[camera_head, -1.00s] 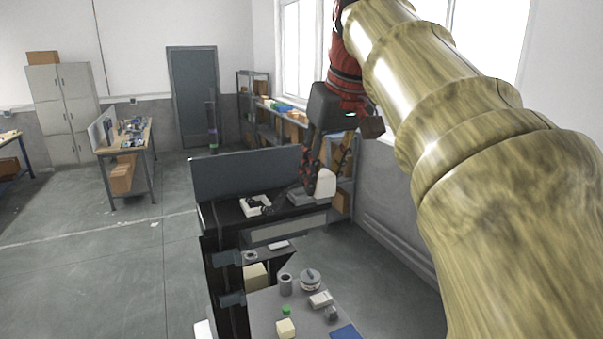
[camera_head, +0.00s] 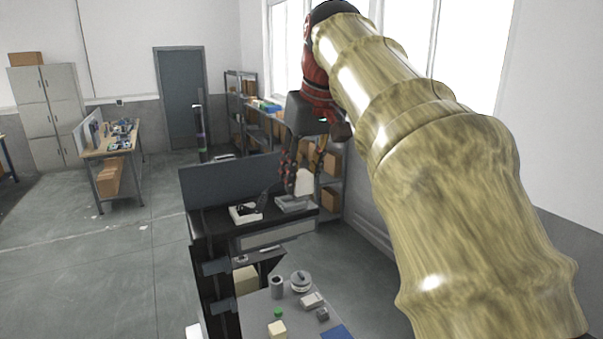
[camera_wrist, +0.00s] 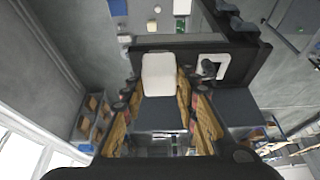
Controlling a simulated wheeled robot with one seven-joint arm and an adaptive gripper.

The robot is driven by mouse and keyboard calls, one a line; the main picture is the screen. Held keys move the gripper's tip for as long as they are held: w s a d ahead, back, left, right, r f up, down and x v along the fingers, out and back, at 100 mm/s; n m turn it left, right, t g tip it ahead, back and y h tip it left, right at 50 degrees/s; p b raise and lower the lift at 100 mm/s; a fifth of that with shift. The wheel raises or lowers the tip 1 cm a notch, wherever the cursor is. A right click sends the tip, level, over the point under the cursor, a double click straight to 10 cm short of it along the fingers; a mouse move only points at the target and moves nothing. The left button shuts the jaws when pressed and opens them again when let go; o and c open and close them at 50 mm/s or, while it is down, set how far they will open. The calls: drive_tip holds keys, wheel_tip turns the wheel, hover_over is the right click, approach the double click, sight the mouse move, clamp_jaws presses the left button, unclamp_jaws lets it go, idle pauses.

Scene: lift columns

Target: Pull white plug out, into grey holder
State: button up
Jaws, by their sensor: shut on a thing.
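My gripper (camera_head: 303,172) is shut on a white plug (camera_head: 304,184), a pale block with rounded corners. The plug hangs low between the fingers, over the right end of the black workbench. In the wrist view the plug (camera_wrist: 158,72) shows between the fingers (camera_wrist: 160,95). A flat grey holder (camera_head: 290,205) lies on the bench just below and left of the plug in the head view. Whether plug and holder touch I cannot tell. The holder is not clearly seen in the wrist view.
A white square base (camera_head: 243,215) with a dark part on it stands left of the holder. A dark upright panel (camera_head: 225,182) lines the bench's back. A grey table (camera_head: 262,308) with small items is in front. Shelves (camera_head: 331,165) stand behind.

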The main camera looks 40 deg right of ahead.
drive_tip(key=shift+w+d+p, duration=0.35)
drive_tip(key=shift+w+p, duration=0.15)
drive_tip(key=shift+w, duration=0.4)
drive_tip(key=shift+w+d+p, duration=0.3)
drive_tip(key=shift+w+p, duration=0.15)
drive_tip(key=shift+w, duration=0.5)
drive_tip(key=shift+w+d+p, duration=0.35)
drive_tip(key=shift+w+p, duration=0.15)
drive_tip(key=shift+w, duration=0.4)
drive_tip(key=shift+p, duration=0.35)
drive_tip(key=shift+f+b, duration=1.55)
drive_tip(key=shift+f, duration=0.55)
idle(1.0)
drive_tip(key=o, duration=1.1)
drive_tip(key=o, duration=0.4)
drive_tip(key=shift+o, duration=1.1)
drive_tip(key=shift+r, duration=0.1)
